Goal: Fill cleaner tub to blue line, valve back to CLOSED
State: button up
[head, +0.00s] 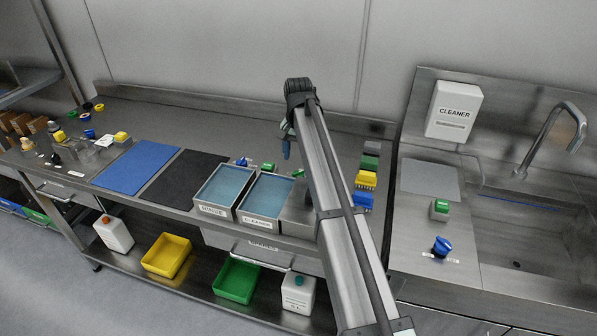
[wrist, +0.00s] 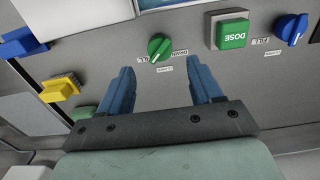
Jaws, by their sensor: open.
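The cleaner tub (head: 262,222) is an open steel tub with a CLEANER label, at the counter's front edge. Its inside looks blue-grey; I cannot make out a fill line or the level. A green valve knob (wrist: 159,46) shows in the wrist view with small labels beside it; I cannot read its setting. In the head view a green knob (head: 298,173) sits behind the tub, partly hidden by my arm. My gripper (wrist: 158,78) is open and empty, its blue fingers on either side of the green knob's line and short of it. It also shows in the head view (head: 286,148).
A green DOSE button (wrist: 232,32) and a blue knob (wrist: 291,29) sit beside the green knob. The rinse tub (head: 212,210) stands left of the cleaner tub. Yellow (head: 366,179) and blue brushes (head: 362,201) lie right of my arm. A sink (head: 540,235) is at far right.

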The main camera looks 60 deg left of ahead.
aim_at(299, 173)
jog(key=shift+f, duration=3.6)
jog(key=c, duration=1)
jog(key=shift+c, duration=0.2)
jog(key=shift+n, duration=0.4)
jog(key=n, duration=0.3)
jog(key=shift+n, duration=2.5)
